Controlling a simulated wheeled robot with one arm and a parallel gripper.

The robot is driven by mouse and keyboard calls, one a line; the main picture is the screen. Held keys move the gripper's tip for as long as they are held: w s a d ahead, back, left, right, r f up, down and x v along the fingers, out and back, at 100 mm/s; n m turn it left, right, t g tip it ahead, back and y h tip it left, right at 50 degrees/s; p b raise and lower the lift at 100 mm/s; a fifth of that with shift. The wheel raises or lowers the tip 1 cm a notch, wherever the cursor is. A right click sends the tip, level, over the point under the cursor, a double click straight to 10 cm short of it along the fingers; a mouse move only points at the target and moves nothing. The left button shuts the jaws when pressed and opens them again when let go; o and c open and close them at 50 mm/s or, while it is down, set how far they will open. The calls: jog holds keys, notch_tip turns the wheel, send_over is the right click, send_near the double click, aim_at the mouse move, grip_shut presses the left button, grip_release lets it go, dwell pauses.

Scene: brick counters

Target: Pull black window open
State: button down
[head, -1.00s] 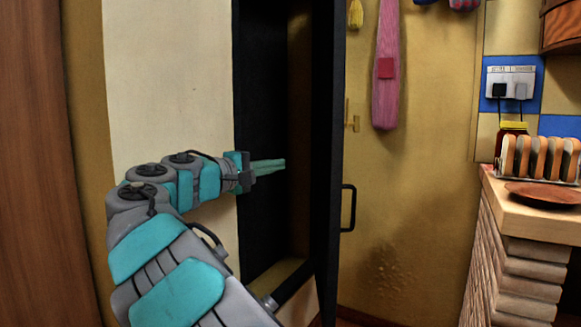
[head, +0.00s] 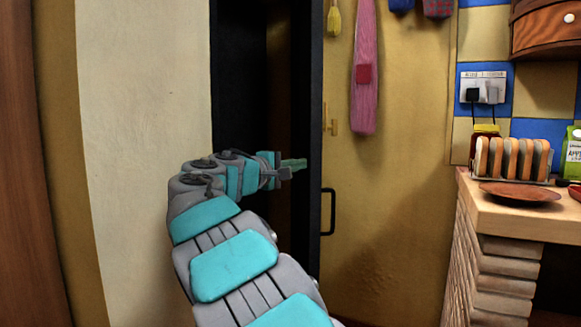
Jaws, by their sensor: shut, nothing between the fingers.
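The black window (head: 316,120) stands swung out from its dark frame (head: 228,75), seen nearly edge-on in the head view. A black bar handle (head: 332,211) sits on its right side. My gripper (head: 300,164) is shut and empty. It is in front of the opening, between the frame and the window panel, with its fingertips pointing right toward the panel's inner side. I cannot tell whether the fingertips touch the panel. My arm hides the lower part of the opening.
A brick counter (head: 520,215) at the right carries a toast rack (head: 512,158) and a brown plate (head: 519,192). A pink hanging item (head: 365,80) is on the yellow wall behind. A pale wall (head: 145,150) is left of the frame.

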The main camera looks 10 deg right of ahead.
jog(key=d+n+t+y+b, duration=0.2)
jog(key=d+n+t+y, duration=0.2)
jog(key=d, duration=1.6)
jog(key=shift+s+d+n+y+b, duration=0.25)
jog(key=shift+n+y+b, duration=0.1)
jog(key=shift+y, duration=0.45)
jog(key=shift+a, duration=0.1)
jog(key=w+a+v, duration=0.1)
jog(key=a+v, duration=0.1)
jog(key=v, duration=1.1)
jog(key=shift+f, duration=0.25)
